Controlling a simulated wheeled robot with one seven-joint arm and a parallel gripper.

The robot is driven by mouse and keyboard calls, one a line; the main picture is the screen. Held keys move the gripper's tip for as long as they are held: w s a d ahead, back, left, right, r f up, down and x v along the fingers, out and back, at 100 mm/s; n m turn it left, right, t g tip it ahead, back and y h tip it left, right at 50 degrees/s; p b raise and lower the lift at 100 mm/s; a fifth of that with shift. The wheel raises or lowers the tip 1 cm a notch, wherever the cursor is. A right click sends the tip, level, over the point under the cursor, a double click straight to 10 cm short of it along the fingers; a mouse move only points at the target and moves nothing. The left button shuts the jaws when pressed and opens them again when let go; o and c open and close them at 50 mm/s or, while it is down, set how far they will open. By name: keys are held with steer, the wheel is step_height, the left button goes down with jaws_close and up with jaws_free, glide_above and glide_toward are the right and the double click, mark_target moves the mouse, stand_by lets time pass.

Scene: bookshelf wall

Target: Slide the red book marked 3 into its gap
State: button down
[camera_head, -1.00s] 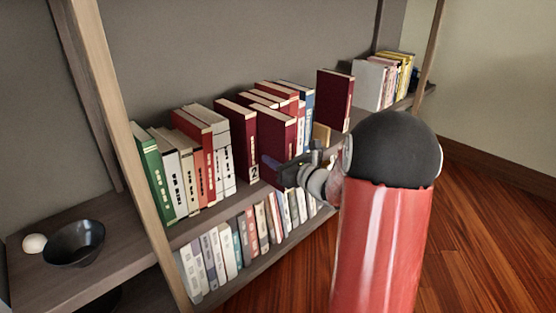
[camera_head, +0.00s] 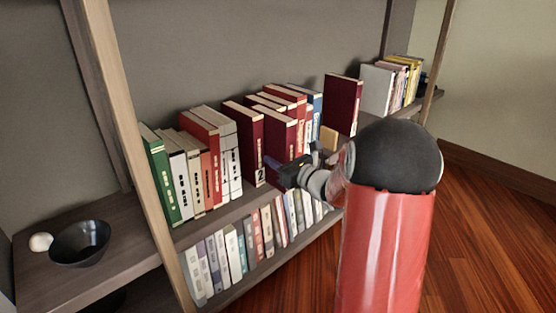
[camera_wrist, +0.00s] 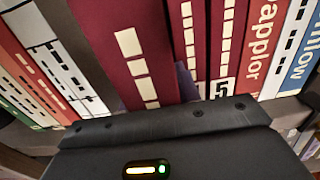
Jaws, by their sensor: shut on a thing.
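A dark red book (camera_head: 280,137) stands upright in front of the dark red row in the head view, my gripper (camera_head: 279,170) shut on its lower front. Its number is hidden there. Left of it is a dark red book marked 2 (camera_head: 258,150). In the wrist view a large dark red spine with pale marks (camera_wrist: 130,50) is close above the black gripper body (camera_wrist: 160,145); I cannot tell its number. To its right come another dark red spine (camera_wrist: 188,35), a dark red book marked 5 (camera_wrist: 225,60), and red and blue books. The fingertips are mostly hidden.
Green, white and red books (camera_head: 185,165) fill the shelf's left part. Another dark red book (camera_head: 343,103) stands apart at right. A lower row of books (camera_head: 260,235) sits beneath. A dark bowl (camera_head: 80,243) and white ball (camera_head: 41,242) are left of the wooden upright (camera_head: 130,130).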

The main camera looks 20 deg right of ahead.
stand_by(0.4)
steer(key=c, duration=1)
jaws_free()
steer(key=shift+o, duration=0.4)
steer(key=shift+f, duration=0.15)
steer(key=v, duration=0.8)
